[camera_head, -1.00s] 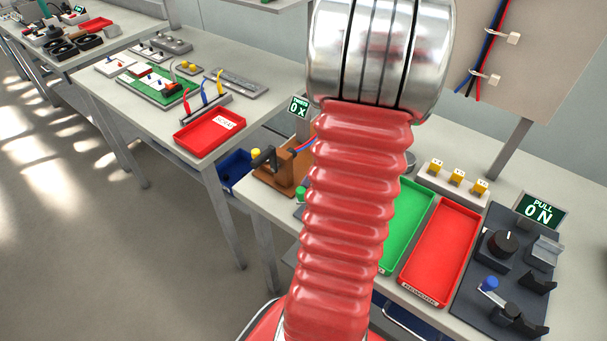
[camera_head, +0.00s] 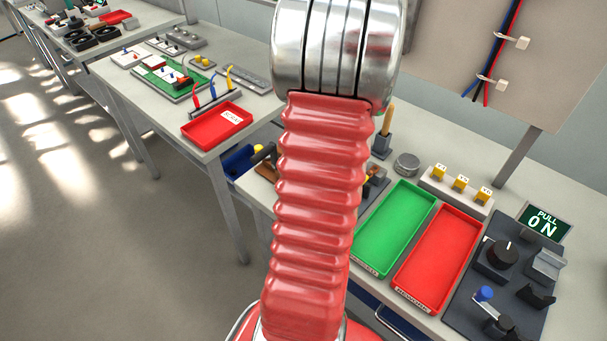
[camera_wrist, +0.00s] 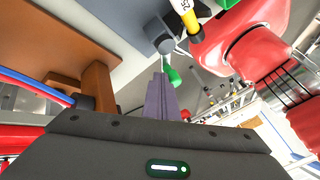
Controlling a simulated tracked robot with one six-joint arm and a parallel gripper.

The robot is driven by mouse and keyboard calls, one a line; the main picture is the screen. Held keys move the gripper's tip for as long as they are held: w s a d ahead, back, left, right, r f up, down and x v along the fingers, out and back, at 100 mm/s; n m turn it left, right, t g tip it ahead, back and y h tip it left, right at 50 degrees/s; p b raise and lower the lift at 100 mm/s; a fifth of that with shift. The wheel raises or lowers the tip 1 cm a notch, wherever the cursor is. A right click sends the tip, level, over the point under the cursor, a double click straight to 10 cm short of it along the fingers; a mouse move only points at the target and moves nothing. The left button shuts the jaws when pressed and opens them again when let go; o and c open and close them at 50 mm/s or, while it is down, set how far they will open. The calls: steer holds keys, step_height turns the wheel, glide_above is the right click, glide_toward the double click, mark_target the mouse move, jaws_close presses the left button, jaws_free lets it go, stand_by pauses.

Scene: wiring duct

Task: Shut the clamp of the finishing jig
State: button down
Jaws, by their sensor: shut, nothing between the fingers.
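My gripper (camera_wrist: 160,82) shows in the wrist view as narrow dark fingers, shut and empty. A green knob or handle end (camera_wrist: 173,77) is close beyond the fingertips; I cannot tell whether they touch. A dark grey fitting (camera_wrist: 160,40) is above it. I cannot tell for certain that these belong to the finishing jig's clamp. A brown wooden block (camera_wrist: 92,90), with blue and red wires, stands left of the fingers. In the head view my arm hides the gripper and most of this area; a dark fixture (camera_head: 373,186) partly shows right of my arm.
Right of my arm are a green tray (camera_head: 396,226), a red tray (camera_head: 438,257) and a dark board (camera_head: 467,320) with a knob and a blue-topped lever. A stick in a holder (camera_head: 384,140) and round tin (camera_head: 406,164) stand behind. Another bench carries a red tray (camera_head: 208,130).

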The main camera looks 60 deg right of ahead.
steer(key=shift+s, duration=0.15)
stand_by(0.3)
steer(key=d+r, duration=0.8)
steer(key=d, duration=0.1)
steer(key=shift+s+d, duration=0.2)
steer(key=shift+s, duration=0.15)
stand_by(0.9)
